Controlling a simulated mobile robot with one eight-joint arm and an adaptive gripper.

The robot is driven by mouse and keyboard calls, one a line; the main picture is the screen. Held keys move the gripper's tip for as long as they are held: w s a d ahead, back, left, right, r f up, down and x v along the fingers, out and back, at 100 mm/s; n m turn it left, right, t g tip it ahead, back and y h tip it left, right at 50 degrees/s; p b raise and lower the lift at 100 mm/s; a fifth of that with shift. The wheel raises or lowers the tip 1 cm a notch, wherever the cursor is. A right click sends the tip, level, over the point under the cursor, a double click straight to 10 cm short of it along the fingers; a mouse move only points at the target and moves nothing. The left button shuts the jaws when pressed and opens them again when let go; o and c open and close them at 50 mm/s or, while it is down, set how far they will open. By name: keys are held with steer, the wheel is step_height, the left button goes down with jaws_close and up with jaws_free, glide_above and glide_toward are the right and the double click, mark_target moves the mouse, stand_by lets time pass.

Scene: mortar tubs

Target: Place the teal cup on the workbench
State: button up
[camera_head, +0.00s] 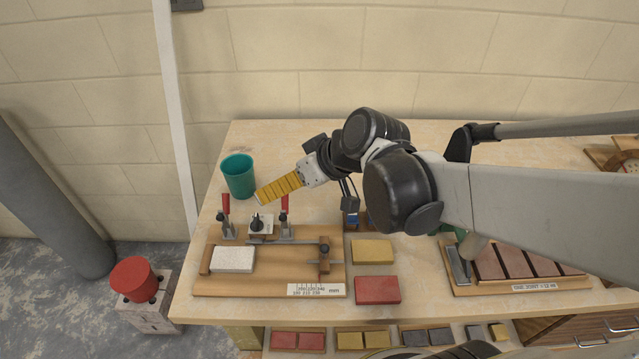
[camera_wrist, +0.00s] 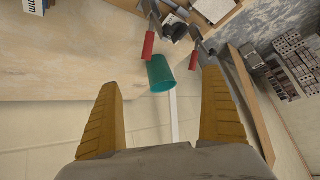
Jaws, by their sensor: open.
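The teal cup (camera_head: 239,177) stands upright on the workbench (camera_head: 262,140) near its back left corner. In the wrist view the teal cup (camera_wrist: 160,73) shows beyond and between the two fingers. My gripper (camera_head: 262,195) has yellow ribbed fingers and reaches from the right towards the cup in the head view. In the wrist view my gripper (camera_wrist: 166,110) is wide open with nothing between its fingertips. The cup appears apart from both fingers.
A wooden jig board (camera_head: 212,287) with red-handled clamps (camera_head: 284,203) and a pale block (camera_head: 233,259) lies in front of the cup. Yellow (camera_head: 372,251) and red (camera_head: 377,289) blocks lie right of it. The wall is close behind the bench.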

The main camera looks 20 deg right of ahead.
steer(key=s+d+r+m+h, duration=0.1)
steer(key=s+d+m+h, duration=0.3)
steer(key=s, duration=0.7)
steer(key=shift+d+r+h, duration=0.3)
steer(key=shift+d+r, duration=0.1)
steer(key=shift+d, duration=0.2)
steer(key=shift+s, duration=0.1)
